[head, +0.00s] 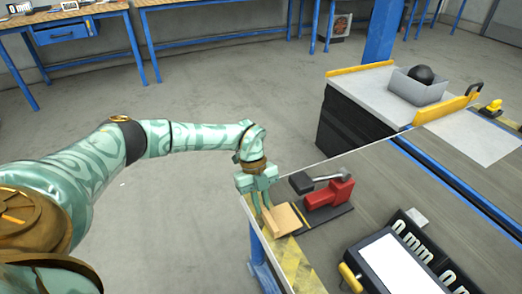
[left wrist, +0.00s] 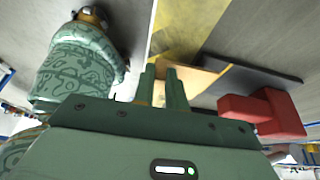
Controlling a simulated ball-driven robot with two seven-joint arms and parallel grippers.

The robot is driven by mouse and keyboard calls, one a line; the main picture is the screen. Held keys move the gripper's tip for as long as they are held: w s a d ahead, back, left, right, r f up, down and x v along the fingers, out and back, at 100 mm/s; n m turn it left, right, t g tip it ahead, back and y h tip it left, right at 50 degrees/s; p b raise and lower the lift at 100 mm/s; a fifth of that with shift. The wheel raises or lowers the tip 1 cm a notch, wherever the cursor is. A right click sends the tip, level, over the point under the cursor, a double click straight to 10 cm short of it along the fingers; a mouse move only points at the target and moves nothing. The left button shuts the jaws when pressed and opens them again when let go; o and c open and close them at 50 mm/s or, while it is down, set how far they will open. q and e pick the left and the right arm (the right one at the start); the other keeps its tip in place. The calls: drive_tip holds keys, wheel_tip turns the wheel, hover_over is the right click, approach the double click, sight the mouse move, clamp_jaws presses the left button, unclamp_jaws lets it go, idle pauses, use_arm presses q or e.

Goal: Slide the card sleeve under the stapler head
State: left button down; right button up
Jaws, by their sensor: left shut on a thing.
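The tan card sleeve (head: 284,219) lies near the table's left corner, beside the stapler's dark base. The red stapler (head: 330,194) stands to its right, with its grey arm and black head (head: 301,182) raised over the base. My left gripper (head: 263,207) points down at the sleeve's left side and is shut on it. In the left wrist view, the sleeve (left wrist: 200,80) extends right from the fingers (left wrist: 161,75) toward the dark base (left wrist: 250,78); the red stapler body (left wrist: 265,112) is farther right. The fingers hide part of the sleeve. My right gripper is out of view.
Yellow-black hazard tape (head: 297,266) marks the table's left edge. A tablet-like device (head: 389,262) with a yellow handle lies at the front right. A grey bin (head: 417,88) with a black ball stands on a cabinet behind. Bare tabletop lies right of the stapler.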

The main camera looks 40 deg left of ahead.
sight(287, 203)
use_arm(q)
drive_tip(key=shift+w+d+p, duration=0.15)
drive_tip(key=shift+w+p, duration=0.05)
drive_tip(key=shift+p, duration=0.5)
use_arm(e)
drive_tip(key=shift+w+r, duration=0.3)
drive_tip(key=shift+r, duration=0.25)
idle(0.5)
